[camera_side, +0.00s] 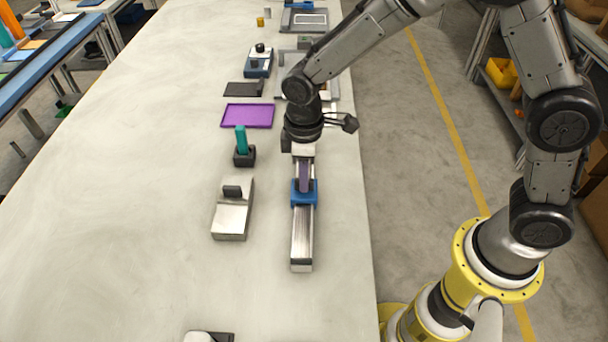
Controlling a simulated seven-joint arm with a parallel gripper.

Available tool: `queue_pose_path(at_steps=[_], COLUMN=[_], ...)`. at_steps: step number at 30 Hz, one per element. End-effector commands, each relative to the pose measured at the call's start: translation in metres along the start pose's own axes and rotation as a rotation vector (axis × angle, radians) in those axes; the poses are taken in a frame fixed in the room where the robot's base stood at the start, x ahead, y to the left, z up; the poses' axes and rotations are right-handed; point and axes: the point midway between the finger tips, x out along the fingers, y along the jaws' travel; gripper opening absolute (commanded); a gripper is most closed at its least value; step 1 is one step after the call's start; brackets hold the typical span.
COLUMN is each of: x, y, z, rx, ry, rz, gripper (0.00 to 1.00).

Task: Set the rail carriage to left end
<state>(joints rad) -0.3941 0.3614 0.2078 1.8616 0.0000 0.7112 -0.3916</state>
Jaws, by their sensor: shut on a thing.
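The rail (302,238) is a long silver bar lying lengthwise on the bench, running from under my gripper toward the near side. My gripper (303,166) points down over the rail's far half and is shut on the handle. The fingertips are small and hard to make out. The rail's far end is hidden behind my gripper and wrist.
Left of the rail stand a silver block with a dark knob (231,212) and a teal peg in a black holder (241,143). A purple tray (248,116) and a blue device (259,62) lie farther back. The bench's left part is clear.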

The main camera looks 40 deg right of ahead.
Motion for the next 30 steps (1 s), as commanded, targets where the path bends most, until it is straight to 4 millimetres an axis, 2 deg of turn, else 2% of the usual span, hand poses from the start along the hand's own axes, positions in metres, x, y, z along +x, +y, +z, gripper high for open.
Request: queue_pose_path(at_steps=[23, 26, 30], x=[-0.001, -0.001, -0.001], y=[-0.001, -0.013, -0.048], z=[-0.001, -0.001, -0.001], rx=[-0.001, -0.004, -0.009], ry=[0.001, 0.001, 0.001], rz=[0.001, 0.000, 0.000], gripper=[0.00, 0.00, 0.00])
